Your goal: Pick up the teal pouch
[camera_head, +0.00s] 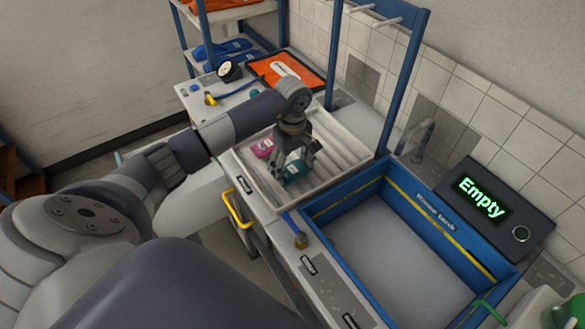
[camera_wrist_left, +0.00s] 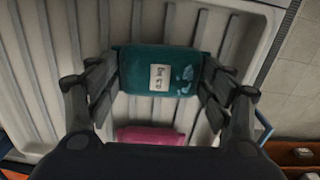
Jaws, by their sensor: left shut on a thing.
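The teal pouch (camera_wrist_left: 160,72) is between the two fingers of my left gripper (camera_wrist_left: 159,85) in the left wrist view, with a white label facing the camera. In the head view my left gripper (camera_head: 292,163) is over the ribbed white tray, shut on the teal pouch (camera_head: 296,171), which it partly hides. I cannot tell whether the pouch is lifted off the tray. A pink pouch (camera_head: 263,148) lies in the tray beside it and also shows in the left wrist view (camera_wrist_left: 150,136). My right gripper is not in view.
The white tray (camera_head: 343,138) has raised rims and ribs. To its right stands a blue-walled basin (camera_head: 445,240) with an empty floor, beside a display (camera_head: 497,208) reading "Empty". Blue rack posts (camera_head: 403,75) rise behind the tray. An orange case (camera_head: 272,72) and a gauge (camera_head: 229,71) lie farther back.

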